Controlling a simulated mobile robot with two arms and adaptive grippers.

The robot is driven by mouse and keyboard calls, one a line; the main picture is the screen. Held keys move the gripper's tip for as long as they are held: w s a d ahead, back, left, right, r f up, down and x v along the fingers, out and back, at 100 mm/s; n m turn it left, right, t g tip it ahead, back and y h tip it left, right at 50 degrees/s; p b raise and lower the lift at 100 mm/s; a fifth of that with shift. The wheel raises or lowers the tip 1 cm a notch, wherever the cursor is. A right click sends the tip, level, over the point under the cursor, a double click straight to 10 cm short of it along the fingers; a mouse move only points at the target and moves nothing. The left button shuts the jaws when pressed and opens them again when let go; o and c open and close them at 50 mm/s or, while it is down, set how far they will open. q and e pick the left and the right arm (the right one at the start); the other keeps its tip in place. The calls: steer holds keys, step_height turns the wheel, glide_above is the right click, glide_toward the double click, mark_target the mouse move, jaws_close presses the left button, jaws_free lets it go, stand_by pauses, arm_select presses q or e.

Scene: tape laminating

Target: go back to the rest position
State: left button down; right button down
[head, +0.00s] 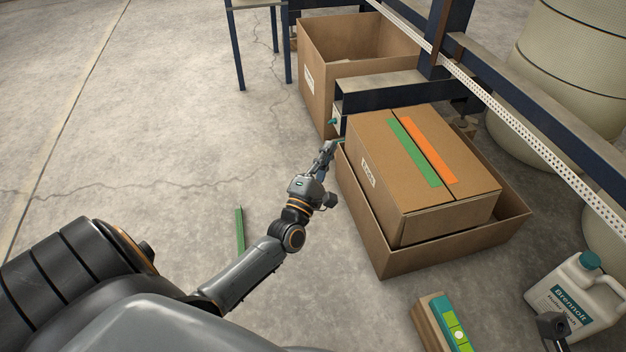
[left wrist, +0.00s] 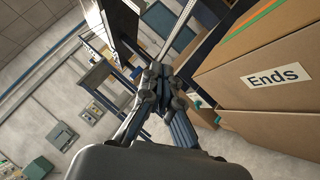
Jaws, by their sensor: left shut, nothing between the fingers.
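My left gripper (head: 328,148) is shut and empty, close to the left edge of a closed cardboard box (head: 450,207). It also shows in the left wrist view (left wrist: 157,72), left of the box, whose side label (left wrist: 270,77) reads "Ends". The closed box sits inside a larger open carton (head: 400,265). A green tape strip (head: 413,150) and an orange tape strip (head: 428,150) lie side by side on its top.
Another open carton (head: 315,75) stands behind, beside a dark metal frame (head: 385,92). A green strip (head: 240,230) lies on the floor. A small box with a green panel (head: 445,322) and a white jug (head: 570,300) stand at lower right. The floor at left is clear.

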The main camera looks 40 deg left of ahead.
arm_select(q)
steer(key=p+v, duration=0.2)
steer(key=v, duration=0.6)
